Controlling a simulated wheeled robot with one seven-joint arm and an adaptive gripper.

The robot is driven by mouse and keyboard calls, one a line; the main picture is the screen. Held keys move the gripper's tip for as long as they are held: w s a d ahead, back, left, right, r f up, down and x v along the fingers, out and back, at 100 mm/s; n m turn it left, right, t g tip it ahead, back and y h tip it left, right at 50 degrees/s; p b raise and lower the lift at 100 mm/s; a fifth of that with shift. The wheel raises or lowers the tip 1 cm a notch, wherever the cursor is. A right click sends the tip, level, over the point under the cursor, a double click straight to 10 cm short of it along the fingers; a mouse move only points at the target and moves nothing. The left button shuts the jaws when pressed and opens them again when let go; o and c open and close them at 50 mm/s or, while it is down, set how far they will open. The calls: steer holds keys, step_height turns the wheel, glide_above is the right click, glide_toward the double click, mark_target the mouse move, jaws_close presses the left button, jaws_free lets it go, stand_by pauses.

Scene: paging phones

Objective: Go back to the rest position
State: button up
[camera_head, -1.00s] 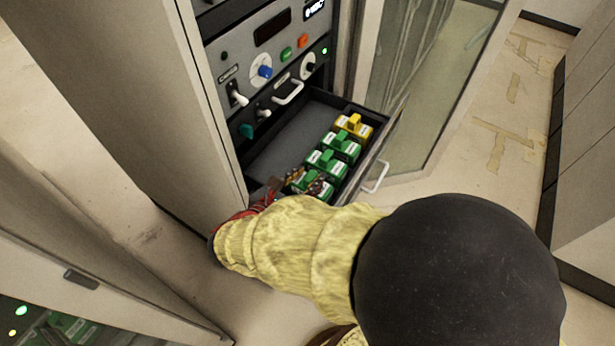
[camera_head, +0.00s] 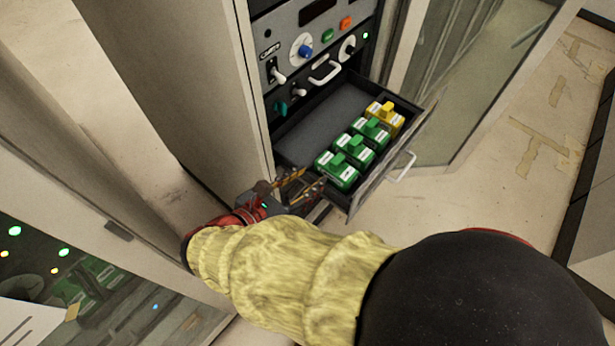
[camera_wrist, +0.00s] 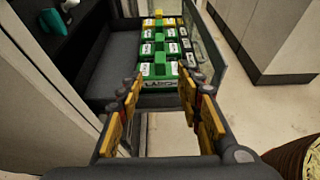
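My gripper (camera_head: 297,186) is at the near left corner of an open drawer in the head view, its arm in a yellow sleeve. In the wrist view my gripper (camera_wrist: 165,110) has its two yellow-padded fingers spread apart with nothing between them. The drawer (camera_head: 310,135) holds a row of green blocks (camera_head: 337,169) with white labels and one yellow block (camera_head: 384,117) at the far end. The green blocks (camera_wrist: 158,70) also show beyond the fingertips in the wrist view. The gripper is apart from the blocks.
The drawer's white handle (camera_head: 402,167) sticks out on its right front. A cabinet panel with knobs and switches (camera_head: 303,48) rises behind the drawer. A glass door (camera_head: 465,75) stands open at the right. Another cabinet with small lights (camera_head: 60,265) is at the lower left.

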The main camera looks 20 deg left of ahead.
stand_by(0.7)
steer(key=s+d+f+m+g+y, duration=0.2)
steer(key=s+d+f+m+g, duration=0.2)
steer(key=s+d+m+g, duration=0.65)
steer(key=w+d+r+m+t+y, duration=0.1)
steer(key=w+d+r+m, duration=0.2)
steer(key=d+r+m, duration=0.4)
steer(key=w+d+r+m+t+y, duration=0.2)
steer(key=d+r+m, duration=0.5)
steer(key=d+m, duration=0.6)
steer(key=shift+w+d+r+m, duration=0.35)
steer(key=shift+w+r+m, duration=0.1)
steer(key=shift+w, duration=0.25)
steer(key=shift+t, duration=0.25)
steer(key=shift+c, duration=0.2)
